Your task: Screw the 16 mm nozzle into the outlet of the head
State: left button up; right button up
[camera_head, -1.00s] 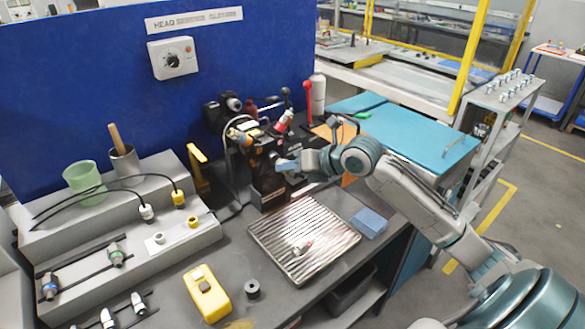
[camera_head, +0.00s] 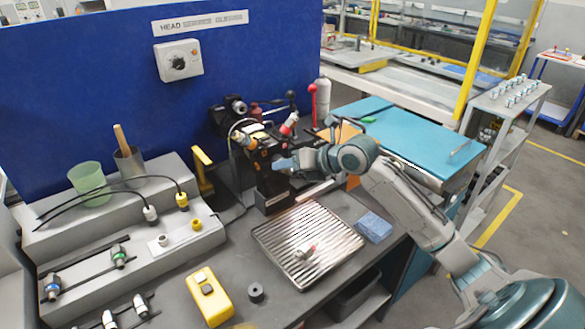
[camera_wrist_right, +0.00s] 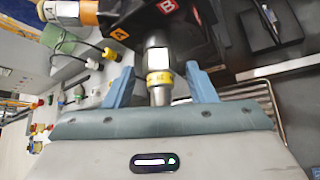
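The dark head (camera_head: 268,160), with orange parts, stands in its fixture against the blue panel; its letter labels show in the right wrist view (camera_wrist_right: 205,35). A metal nozzle with a yellow ring (camera_wrist_right: 159,78) is lined up at the head's underside outlet, below a bright metal collar; I cannot tell how far it is threaded in. The ring's dark marking is too small to read surely. My right gripper (camera_wrist_right: 161,82) is open, its blue fingers on either side of the nozzle with gaps. In the head view the right gripper (camera_head: 285,163) hides the nozzle. My left gripper is not in view.
A blue block (camera_head: 374,227), yellow device (camera_head: 208,297) and dark ring (camera_head: 256,293) lie nearby. A grey stepped rack (camera_head: 150,262) with several fittings stands left.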

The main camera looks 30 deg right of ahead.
jog(key=shift+o, duration=0.5)
jog(key=shift+s, duration=0.1)
jog(key=p+v, duration=0.9)
jog(key=v, duration=0.1)
jog(key=shift+s+d+r, duration=0.15)
jog(key=shift+s+r, duration=0.1)
dwell(0.9)
dwell(0.4)
